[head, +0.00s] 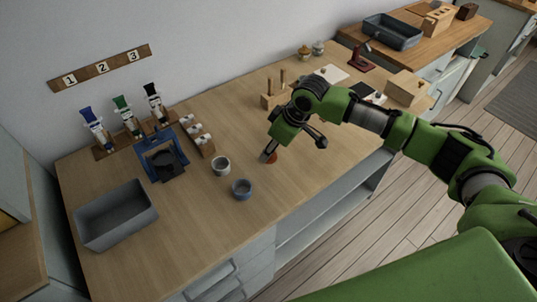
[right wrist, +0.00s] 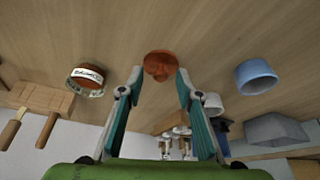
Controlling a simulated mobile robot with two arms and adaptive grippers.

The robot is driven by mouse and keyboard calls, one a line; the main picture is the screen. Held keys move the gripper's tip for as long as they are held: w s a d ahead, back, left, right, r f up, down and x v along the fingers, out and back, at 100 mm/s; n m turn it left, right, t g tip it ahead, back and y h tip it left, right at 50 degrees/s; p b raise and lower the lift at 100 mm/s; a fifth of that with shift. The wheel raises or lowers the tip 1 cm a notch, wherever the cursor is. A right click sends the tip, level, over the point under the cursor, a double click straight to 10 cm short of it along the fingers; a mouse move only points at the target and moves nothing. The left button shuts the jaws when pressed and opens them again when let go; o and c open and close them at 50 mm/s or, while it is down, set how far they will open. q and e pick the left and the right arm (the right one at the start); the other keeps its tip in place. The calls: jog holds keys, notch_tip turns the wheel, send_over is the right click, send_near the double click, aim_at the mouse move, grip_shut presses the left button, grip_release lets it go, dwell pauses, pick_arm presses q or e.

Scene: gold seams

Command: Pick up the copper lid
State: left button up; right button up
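The copper lid (right wrist: 160,66) shows in the right wrist view as a round copper-brown piece on the wooden worktop, just beyond and between my fingertips. In the head view only a small orange-brown part of it (head: 271,157) shows beside the gripper. My right gripper (head: 268,153) reaches down close to the worktop there. Its two fingers are spread apart in the right wrist view (right wrist: 159,77), with a gap between them. I cannot tell whether they touch the lid. My left gripper is not in view.
A blue-grey bowl (head: 241,189) and a pale cup (head: 221,165) stand left of the gripper. A labelled round jar (right wrist: 86,80) is close by in the wrist view. A wooden block with pegs (head: 274,100) stands behind. A grey bin (head: 115,215) is at far left.

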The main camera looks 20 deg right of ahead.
jog(key=c, duration=0.8)
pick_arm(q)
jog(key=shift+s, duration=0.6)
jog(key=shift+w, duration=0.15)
